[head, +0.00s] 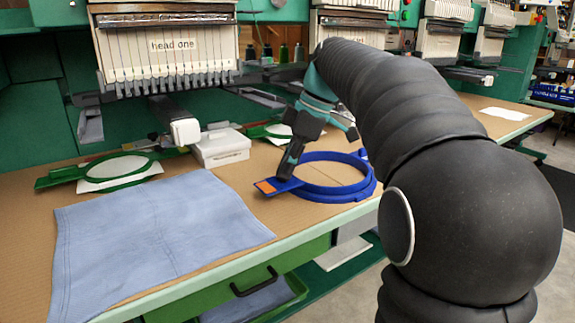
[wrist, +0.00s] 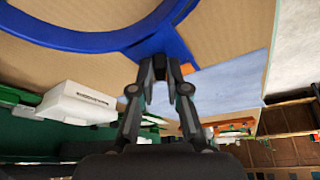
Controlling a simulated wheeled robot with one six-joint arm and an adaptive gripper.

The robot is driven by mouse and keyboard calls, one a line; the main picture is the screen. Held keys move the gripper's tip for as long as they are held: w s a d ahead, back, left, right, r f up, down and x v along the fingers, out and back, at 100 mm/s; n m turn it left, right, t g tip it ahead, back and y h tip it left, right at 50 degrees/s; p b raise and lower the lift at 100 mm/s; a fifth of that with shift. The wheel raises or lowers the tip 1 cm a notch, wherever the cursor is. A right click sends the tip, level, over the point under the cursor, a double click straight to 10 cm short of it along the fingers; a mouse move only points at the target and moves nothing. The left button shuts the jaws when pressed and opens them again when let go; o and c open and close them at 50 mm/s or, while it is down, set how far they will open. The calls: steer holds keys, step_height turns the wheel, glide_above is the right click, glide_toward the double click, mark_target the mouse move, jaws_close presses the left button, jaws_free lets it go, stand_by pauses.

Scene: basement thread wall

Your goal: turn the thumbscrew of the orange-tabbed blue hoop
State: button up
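The blue hoop (head: 318,196) lies flat on the tan table, its orange tab (head: 274,185) pointing left. In the wrist view the hoop's ring (wrist: 75,38) curves across the top, and its blue bracket (wrist: 172,42) is at the fingertips. My gripper (head: 287,176) points down at the bracket beside the orange tab. In the wrist view my gripper (wrist: 161,68) has its fingertips close together, with a narrow gap. The thumbscrew is not distinguishable; the fingers cover that spot. I cannot tell whether they hold it.
Light blue cloth (head: 150,235) covers the table to the left. A white box (head: 220,148) stands behind, near a green hoop (head: 122,168). The "head one" machine (head: 168,50) overhangs the back. A green drawer (head: 235,285) is open below the front edge.

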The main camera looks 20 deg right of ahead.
steer(key=shift+o, duration=1.3)
steer(key=shift+r, duration=0.1)
steer(key=v, duration=1.1)
steer(key=shift+d+r, duration=0.25)
steer(key=shift+r, duration=0.05)
